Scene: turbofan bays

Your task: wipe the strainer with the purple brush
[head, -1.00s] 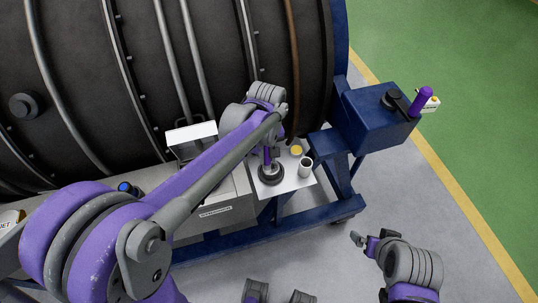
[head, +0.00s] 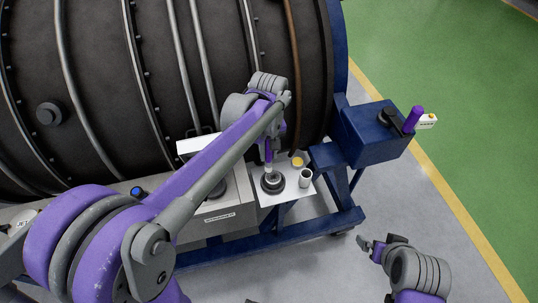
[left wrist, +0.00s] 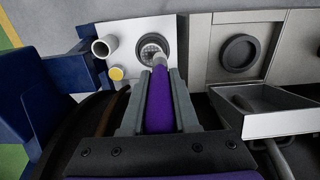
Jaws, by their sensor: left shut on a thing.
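My left gripper (left wrist: 153,103) is shut on the purple brush (left wrist: 160,98), whose handle lies between the two grey fingers. In the head view the purple brush (head: 268,152) points down, its pale lower end over the strainer (head: 272,183). The strainer is a dark round ring with a mesh middle (left wrist: 152,46), on a white plate. The brush end overlaps the mesh in the left wrist view; whether it touches I cannot tell. My right gripper (head: 366,244) is at lower right in the head view, away from the plate.
A white cup (head: 305,178) and a yellow-topped item (head: 297,162) stand on the white plate (head: 290,194) close to the strainer. A grey box with a round dark opening (left wrist: 240,52) and an open metal tray (left wrist: 262,110) adjoin it. The large dark engine (head: 200,70) rises behind.

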